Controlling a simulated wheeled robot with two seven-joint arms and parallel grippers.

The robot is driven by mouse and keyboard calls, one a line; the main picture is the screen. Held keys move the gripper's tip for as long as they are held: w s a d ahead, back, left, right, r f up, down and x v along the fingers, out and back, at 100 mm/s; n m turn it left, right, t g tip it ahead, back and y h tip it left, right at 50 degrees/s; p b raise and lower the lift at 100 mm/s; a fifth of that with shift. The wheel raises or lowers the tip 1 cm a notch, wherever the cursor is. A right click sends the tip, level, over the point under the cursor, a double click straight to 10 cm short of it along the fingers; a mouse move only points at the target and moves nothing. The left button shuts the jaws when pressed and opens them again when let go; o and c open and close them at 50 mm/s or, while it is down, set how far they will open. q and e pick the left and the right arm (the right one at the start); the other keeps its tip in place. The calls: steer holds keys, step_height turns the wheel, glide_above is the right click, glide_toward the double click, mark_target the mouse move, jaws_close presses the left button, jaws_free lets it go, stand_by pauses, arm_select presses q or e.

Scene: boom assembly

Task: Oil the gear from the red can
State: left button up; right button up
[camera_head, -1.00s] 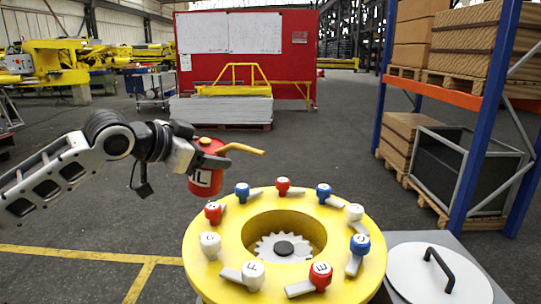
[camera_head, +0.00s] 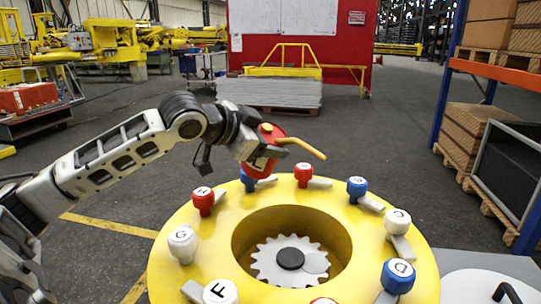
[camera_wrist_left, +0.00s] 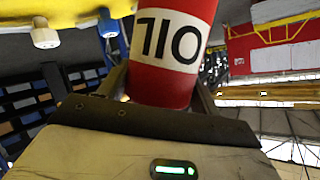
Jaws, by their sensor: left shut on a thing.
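The red oil can (camera_head: 262,166) is in my left gripper (camera_head: 255,152), which is shut on it. The can is held above the back left rim of the yellow ring-shaped housing (camera_head: 165,260), tilted a little, with its yellow spout (camera_head: 305,148) pointing right and down. In the left wrist view the can (camera_wrist_left: 172,75) fills the middle, with its "OIL" label upside down. The pale gear (camera_head: 268,262) lies in the housing's central opening, with a dark hub and a round lighter patch right of it. The spout tip is above and behind the gear. My right gripper is not seen.
Several red, white and blue lettered knobs with grey levers, such as the white G knob (camera_head: 183,241), stand around the housing's rim. A white round lid (camera_head: 475,288) with a black handle lies at lower right. A shelf rack (camera_head: 450,90) stands farther right.

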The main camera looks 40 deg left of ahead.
mark_target(274, 162)
arm_select(q)
steer(key=shift+f, duration=0.3)
steer(key=f+b, duration=0.1)
steer(key=f+m+y+b, duration=0.1)
steer(key=m+b, duration=0.1)
steer(key=shift+d+f+t+y, duration=0.3)
steer(key=shift+f+y, duration=0.1)
steer(key=shift+d+r+m+p, duration=0.4)
steer(key=shift+m+p, duration=0.1)
steer(key=shift+p, duration=0.55)
steer(key=shift+s+d+m+y, duration=0.1)
steer(key=shift+d+m+y, duration=0.15)
steer(key=shift+y, duration=0.25)
steer(key=shift+d+f+m+p, duration=0.1)
steer(key=shift+d+m+p, duration=0.05)
steer(key=shift+m+p, duration=0.25)
steer(key=shift+d+f+m+y, duration=0.15)
steer(key=shift+d+m+y, duration=0.1)
steer(key=shift+y, duration=0.25)
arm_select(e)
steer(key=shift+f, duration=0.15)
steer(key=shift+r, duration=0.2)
